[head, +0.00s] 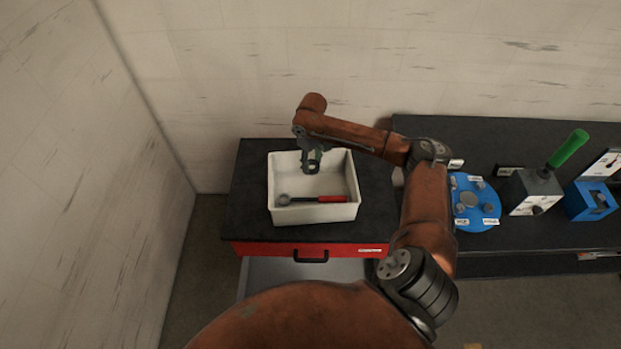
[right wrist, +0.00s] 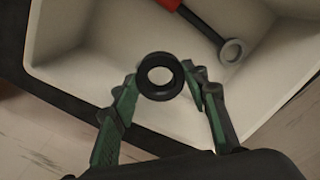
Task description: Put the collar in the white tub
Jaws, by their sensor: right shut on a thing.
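The collar (right wrist: 160,76) is a dark ring, held between the green fingertips of my right gripper (right wrist: 160,82) in the right wrist view. In the head view my right gripper (head: 311,163) is over the back half of the white tub (head: 285,213), shut on the collar (head: 312,168). The tub's inner walls and floor show behind the collar in the right wrist view (right wrist: 90,60). The exact height of the collar above the tub floor is hard to tell. My left gripper is not in view.
A wrench-like tool with a red handle (head: 332,199) lies in the front of the tub. The tub stands on a black-topped red cabinet (head: 375,215). To the right, a bench holds a blue round tray (head: 462,222), a green-handled device (head: 541,185) and a blue block (head: 582,207).

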